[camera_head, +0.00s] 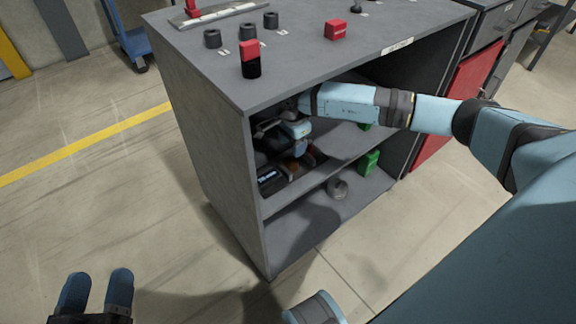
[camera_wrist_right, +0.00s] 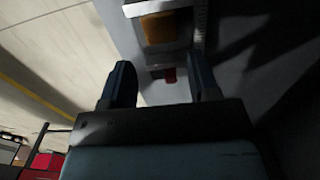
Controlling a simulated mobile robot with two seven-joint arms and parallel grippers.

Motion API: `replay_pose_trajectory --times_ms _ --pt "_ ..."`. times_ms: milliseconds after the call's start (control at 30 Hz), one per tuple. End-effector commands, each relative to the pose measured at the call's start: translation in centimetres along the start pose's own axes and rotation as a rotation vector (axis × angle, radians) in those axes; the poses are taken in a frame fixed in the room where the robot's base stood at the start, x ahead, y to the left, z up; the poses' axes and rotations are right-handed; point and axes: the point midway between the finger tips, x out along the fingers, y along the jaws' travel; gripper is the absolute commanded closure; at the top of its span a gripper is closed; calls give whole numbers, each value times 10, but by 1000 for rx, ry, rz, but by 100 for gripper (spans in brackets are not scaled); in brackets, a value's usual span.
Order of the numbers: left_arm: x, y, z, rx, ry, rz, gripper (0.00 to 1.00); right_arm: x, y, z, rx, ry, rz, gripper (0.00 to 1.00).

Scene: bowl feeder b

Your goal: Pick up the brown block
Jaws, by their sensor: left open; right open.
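The brown block (camera_wrist_right: 160,28) shows at the top of the right wrist view, ahead of my right gripper (camera_wrist_right: 162,84). It seems to sit in a pale grey holder. My right fingers are spread, with nothing gripped between them, and are apart from the block. In the head view a small brown patch (camera_head: 300,148) shows just below the right wrist, on the cabinet's upper inner shelf; the right fingertips are hard to make out there. My left gripper (camera_head: 97,287) is open and empty above the floor, at the lower left of the head view.
The right arm reaches into the open grey cabinet (camera_head: 225,170), under its top. Red blocks (camera_head: 335,29) and black cylinders stand on top.

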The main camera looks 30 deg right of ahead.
Motion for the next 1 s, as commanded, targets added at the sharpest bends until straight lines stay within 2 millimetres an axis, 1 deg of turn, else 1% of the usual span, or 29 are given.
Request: replay_pose_trajectory --times_ms 33,100,267,500,600,700,900,933,967,1000 --pt "0 -2 7 0 -14 1 32 12 0 0 0 0 1 45" --pt "0 -2 11 -1 -30 3 32 20 0 0 0 0 0 45" --pt "0 -3 17 -1 -51 4 32 29 0 0 1 0 -1 45" --pt "-2 -7 45 -4 -138 14 32 65 -1 4 1 -1 -1 45" --pt "-2 -7 51 -4 -162 17 32 75 -1 3 1 0 0 45" --pt "-2 -7 52 -4 -173 18 32 78 -1 3 1 0 -1 45" --pt "-2 -7 52 -5 -175 18 32 77 -1 3 1 0 -1 45" --pt "-2 -7 52 -5 -175 18 32 77 -1 3 1 0 -1 49" --pt "-2 -7 52 -5 -175 18 32 77 -1 3 1 0 -1 56" --pt "-2 -7 52 -5 -174 18 32 77 -1 3 1 0 -1 65"
